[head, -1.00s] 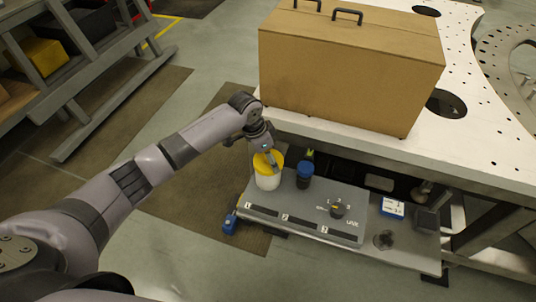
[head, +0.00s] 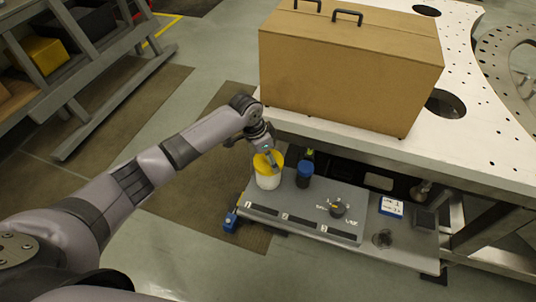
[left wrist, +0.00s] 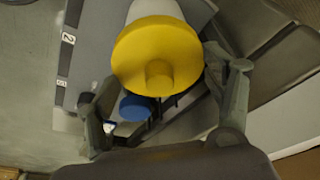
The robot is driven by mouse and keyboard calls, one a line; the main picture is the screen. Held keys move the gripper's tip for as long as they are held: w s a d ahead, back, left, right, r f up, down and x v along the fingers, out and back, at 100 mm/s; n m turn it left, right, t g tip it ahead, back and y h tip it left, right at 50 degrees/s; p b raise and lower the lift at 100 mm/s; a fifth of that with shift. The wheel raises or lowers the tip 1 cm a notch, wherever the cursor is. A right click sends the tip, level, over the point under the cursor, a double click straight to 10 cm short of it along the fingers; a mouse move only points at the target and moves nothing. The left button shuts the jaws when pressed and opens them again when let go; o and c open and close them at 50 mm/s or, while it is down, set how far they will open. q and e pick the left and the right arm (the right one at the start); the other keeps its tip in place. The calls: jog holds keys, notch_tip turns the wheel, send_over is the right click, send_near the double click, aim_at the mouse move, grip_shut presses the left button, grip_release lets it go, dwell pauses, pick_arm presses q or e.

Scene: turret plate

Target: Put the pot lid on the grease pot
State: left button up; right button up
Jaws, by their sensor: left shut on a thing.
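The yellow pot lid (head: 264,160) is on top of the white grease pot (head: 268,181) at the left end of the grey tray. In the left wrist view the round lid (left wrist: 158,50) with its knob covers most of the white pot (left wrist: 155,10). I cannot tell whether the lid is fully seated. My left gripper (head: 270,161) is over the pot, shut on the lid. In the left wrist view its fingers (left wrist: 159,66) are on opposite sides of the lid's rim. My right gripper is not in view.
A blue-capped dark jar (head: 304,176) stands just right of the pot. The grey tray (head: 300,208) also holds a dark knobbed part (head: 338,208) and a blue-and-white box (head: 391,207).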

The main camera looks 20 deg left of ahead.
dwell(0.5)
pick_arm(q)
jog(key=shift+f, duration=0.55)
jog(key=shift+f, duration=0.25)
dwell(0.9)
jog(key=o, duration=1.2)
jog(key=shift+o, duration=0.4)
jog(key=shift+r+p, duration=3.5)
jog(key=shift+p, duration=0.25)
